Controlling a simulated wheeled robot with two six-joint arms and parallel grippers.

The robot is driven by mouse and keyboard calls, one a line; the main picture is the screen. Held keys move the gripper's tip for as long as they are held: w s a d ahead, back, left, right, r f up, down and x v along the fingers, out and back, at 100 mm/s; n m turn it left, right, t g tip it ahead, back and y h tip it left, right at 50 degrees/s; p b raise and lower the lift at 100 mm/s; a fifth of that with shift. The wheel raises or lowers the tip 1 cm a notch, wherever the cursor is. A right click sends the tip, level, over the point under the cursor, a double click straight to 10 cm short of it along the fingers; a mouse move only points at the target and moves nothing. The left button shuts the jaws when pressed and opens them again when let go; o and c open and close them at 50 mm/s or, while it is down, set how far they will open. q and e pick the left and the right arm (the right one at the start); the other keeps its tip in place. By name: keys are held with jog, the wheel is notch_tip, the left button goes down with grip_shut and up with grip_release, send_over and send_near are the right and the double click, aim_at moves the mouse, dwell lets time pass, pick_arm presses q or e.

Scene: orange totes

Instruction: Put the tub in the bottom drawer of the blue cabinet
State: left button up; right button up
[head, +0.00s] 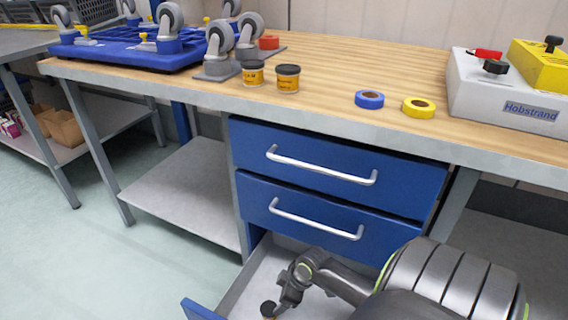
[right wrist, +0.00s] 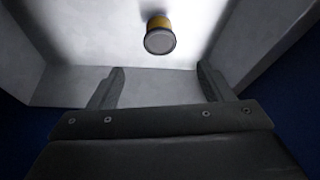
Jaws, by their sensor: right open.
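The blue cabinet (head: 335,165) is under the workbench, and its bottom drawer (head: 245,285) is pulled out. In the right wrist view a yellow tub with a grey-dark lid (right wrist: 160,38) is on the pale drawer floor, apart from the fingers. In the head view a small dark-lidded shape at the lower edge, by my gripper, looks like this tub (head: 268,310). My right gripper (right wrist: 160,76) is open and empty, reaching into the drawer with the tub beyond its fingertips. It also shows in the head view (head: 284,302). My left gripper is not in view.
The two upper drawers (head: 320,175) are shut. On the bench top (head: 330,60) are two yellow tubs (head: 270,76), blue tape (head: 369,99), yellow tape (head: 418,107), casters on a blue frame (head: 130,45) and a grey box (head: 505,90). The drawer walls flank my right gripper.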

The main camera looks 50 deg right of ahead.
jog(key=w+a+r+m+t+h, duration=0.1)
jog(key=w+a+r+t, duration=0.25)
jog(key=r+t, duration=0.45)
jog(key=w+a+r+m+t, duration=0.1)
jog(key=w+a+r+t, duration=0.25)
jog(key=r, duration=0.75)
jog(key=s+a+r+t, duration=0.1)
jog(key=s+r+t, duration=0.3)
jog(key=r, duration=0.5)
jog(key=s+a+r+t, duration=0.2)
jog(key=s+r+t, duration=0.2)
jog(key=r, duration=0.4)
jog(key=s+a+r+t, duration=0.1)
jog(key=s+r+t, duration=0.3)
jog(key=r, duration=0.5)
jog(key=shift+a+r, duration=0.25)
jog(key=shift+r, duration=0.1)
